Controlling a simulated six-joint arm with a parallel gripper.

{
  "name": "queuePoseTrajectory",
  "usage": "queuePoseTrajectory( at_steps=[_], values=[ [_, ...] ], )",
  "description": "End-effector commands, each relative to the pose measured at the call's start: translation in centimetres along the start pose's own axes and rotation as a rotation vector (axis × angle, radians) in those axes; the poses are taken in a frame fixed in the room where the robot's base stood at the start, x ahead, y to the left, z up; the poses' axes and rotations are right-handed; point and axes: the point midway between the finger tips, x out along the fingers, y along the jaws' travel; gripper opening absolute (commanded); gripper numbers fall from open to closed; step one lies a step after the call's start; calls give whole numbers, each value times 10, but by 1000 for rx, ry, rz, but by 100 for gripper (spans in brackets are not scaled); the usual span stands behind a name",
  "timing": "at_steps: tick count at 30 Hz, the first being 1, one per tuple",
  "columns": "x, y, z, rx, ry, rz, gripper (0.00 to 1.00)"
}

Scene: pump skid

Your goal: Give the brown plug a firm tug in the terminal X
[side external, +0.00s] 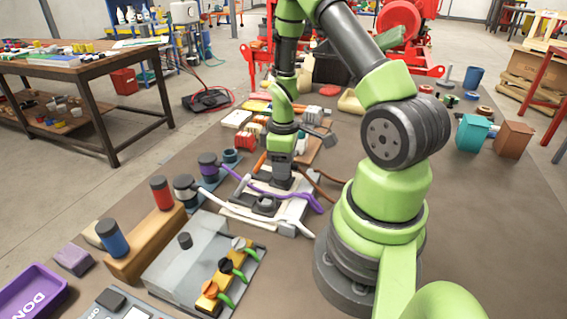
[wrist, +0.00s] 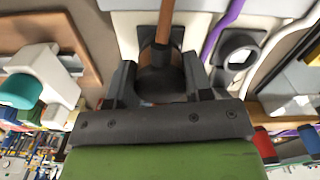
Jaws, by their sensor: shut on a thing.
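My gripper (side external: 281,181) points down over the pale terminal board (side external: 296,228). In the wrist view my gripper (wrist: 158,88) has its two dark fingers closed on the sides of a dark brown plug (wrist: 160,74). A brown cable (wrist: 166,22) runs from the plug; in the side view it (side external: 324,184) comes out to the right of my gripper. The plug's lower end and the terminal are hidden, so I cannot tell how deep it sits. No X marking is legible.
A dark ring-shaped socket (wrist: 237,48) is beside the plug, close to a purple cable (wrist: 218,28). A white cable (side external: 245,217) crosses the board's near side. A grey block with levers (side external: 192,260) and a wooden rack (side external: 143,247) stand nearby.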

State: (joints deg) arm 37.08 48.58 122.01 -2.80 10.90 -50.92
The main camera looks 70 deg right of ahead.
Motion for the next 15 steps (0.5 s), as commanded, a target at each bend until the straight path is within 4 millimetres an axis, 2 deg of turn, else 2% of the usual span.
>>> queuePoseTrajectory(
  at_steps=[11,12,15],
  values=[
    [2,0,0,-1,1,1,22],
    [2,0,0,-1,1,1,54],
    [2,0,0,-1,1,1,77]
  ],
)
